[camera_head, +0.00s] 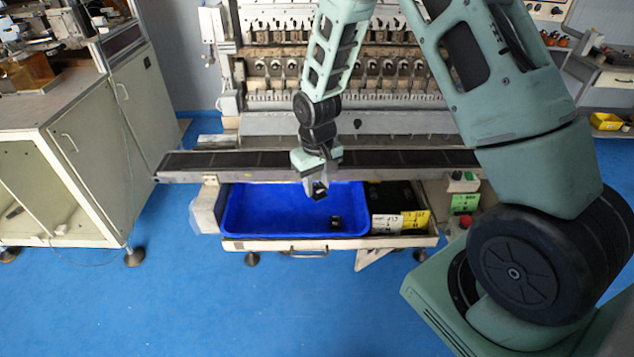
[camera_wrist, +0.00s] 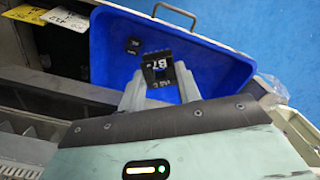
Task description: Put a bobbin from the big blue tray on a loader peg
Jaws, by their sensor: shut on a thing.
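The big blue tray (camera_head: 260,212) lies in a drawer under the front of the winder; in the wrist view its blue wall (camera_wrist: 215,60) fills the upper middle. My gripper (camera_head: 319,190) is above the tray, shut on a black bobbin (camera_wrist: 158,68) with white lettering. In the head view the held bobbin (camera_head: 319,193) is small and dark between the fingertips. Another black bobbin (camera_head: 336,222) lies on the tray floor towards the right, and it also shows in the wrist view (camera_wrist: 133,46). I cannot make out the loader pegs clearly.
The dark rail (camera_head: 240,163) of the winder runs behind and above the tray. A black bin (camera_head: 385,195) with white and yellow labels sits right of the tray. A control box (camera_head: 463,183) with buttons is farther right. A cabinet (camera_head: 75,170) stands left. The blue floor in front is clear.

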